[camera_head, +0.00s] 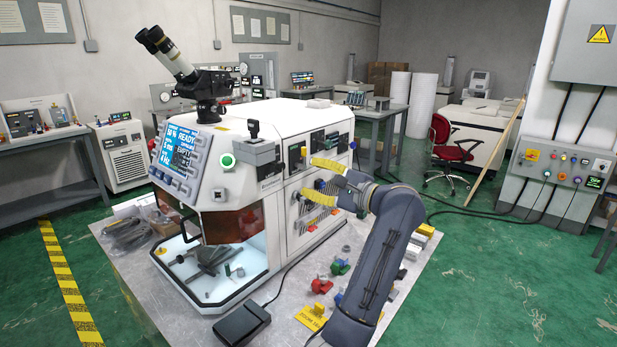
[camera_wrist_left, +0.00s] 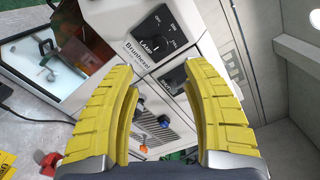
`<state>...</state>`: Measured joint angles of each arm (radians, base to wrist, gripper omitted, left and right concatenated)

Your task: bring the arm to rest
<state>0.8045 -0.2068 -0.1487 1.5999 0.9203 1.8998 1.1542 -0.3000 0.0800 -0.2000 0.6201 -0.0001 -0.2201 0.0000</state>
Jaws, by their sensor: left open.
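My left gripper (camera_head: 310,179) has two ribbed yellow fingers, spread apart with nothing between them. It hangs in the air in front of the right side of the white machine (camera_head: 285,125). In the left wrist view the open fingers (camera_wrist_left: 160,68) face the machine's side panel. A black dial marked LAMP (camera_wrist_left: 152,42) and blue and orange knobs show between or beyond them. I cannot tell whether the fingers touch the panel. My right gripper is not in view.
The machine stands on a grey table (camera_head: 155,315) with its screen (camera_head: 180,145) lit and a microscope (camera_head: 165,50) on top. A red part (camera_head: 321,285), a green part (camera_head: 340,267) and a black pedal (camera_head: 242,323) lie near the arm. A red chair (camera_head: 452,145) stands farther back on open green floor.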

